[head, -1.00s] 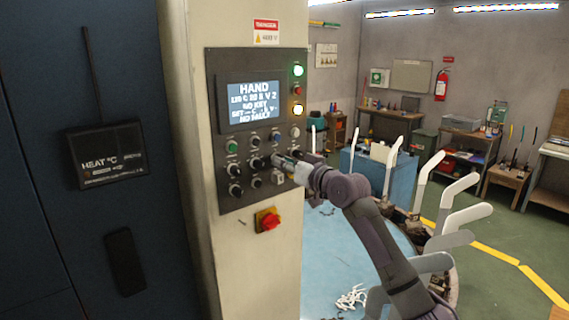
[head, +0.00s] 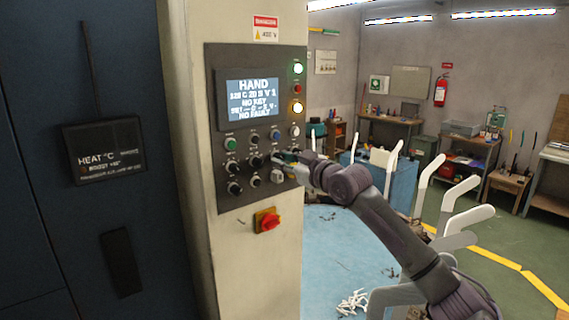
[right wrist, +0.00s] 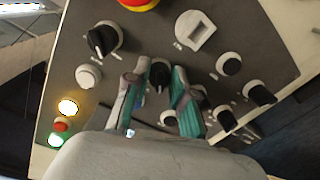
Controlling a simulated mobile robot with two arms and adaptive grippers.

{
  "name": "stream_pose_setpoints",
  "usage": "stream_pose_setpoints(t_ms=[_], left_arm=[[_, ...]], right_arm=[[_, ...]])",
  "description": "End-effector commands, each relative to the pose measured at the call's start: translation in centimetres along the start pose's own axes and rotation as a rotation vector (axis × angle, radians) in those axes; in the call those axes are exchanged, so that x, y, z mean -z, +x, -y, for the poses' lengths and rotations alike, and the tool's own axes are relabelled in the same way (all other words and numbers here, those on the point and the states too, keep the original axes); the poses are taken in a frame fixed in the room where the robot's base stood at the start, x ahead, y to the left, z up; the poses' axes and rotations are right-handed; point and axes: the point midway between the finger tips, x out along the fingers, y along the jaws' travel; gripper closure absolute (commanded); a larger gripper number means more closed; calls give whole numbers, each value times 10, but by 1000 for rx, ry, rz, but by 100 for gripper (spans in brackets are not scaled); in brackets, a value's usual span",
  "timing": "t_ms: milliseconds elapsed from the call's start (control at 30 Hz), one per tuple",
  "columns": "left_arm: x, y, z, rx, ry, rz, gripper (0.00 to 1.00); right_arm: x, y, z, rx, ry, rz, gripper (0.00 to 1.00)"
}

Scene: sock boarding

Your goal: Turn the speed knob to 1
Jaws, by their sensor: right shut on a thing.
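The dark control panel (head: 213,130) on the pale column carries several knobs and buttons. Its display (head: 253,103) reads HAND, with "V 1" at the end of the second line, then NO KEY and NO FAULT. My right gripper (head: 282,161) is at the panel's right part. In the right wrist view, its two teal-lined fingers (right wrist: 160,84) stand on either side of a black knob (right wrist: 160,73) and are shut on it. The knob's label and pointer are not legible, and the gripper hides much of it in the head view. My left gripper is not in view.
Green (head: 298,69) and amber (head: 298,107) lamps are lit. White boarding forms (head: 430,170) stand to the right, around a blue table (head: 335,250). A dark cabinet is at left.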

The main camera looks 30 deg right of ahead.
Motion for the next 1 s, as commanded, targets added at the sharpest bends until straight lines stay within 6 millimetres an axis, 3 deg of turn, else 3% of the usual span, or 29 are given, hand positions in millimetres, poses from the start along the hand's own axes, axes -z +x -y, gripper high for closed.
stream_pose_setpoints(t_ms=[333, 900, 933, 1000], left_arm=[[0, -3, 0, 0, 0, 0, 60], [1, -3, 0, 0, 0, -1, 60], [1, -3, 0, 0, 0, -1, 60], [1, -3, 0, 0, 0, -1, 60]], right_arm=[[2, 0, -1, -2, -154, 5, 100], [1, 0, -1, -3, -185, 6, 100], [1, 0, -1, -3, -185, 6, 71], [1, 0, -1, -3, -184, 7, 59]])
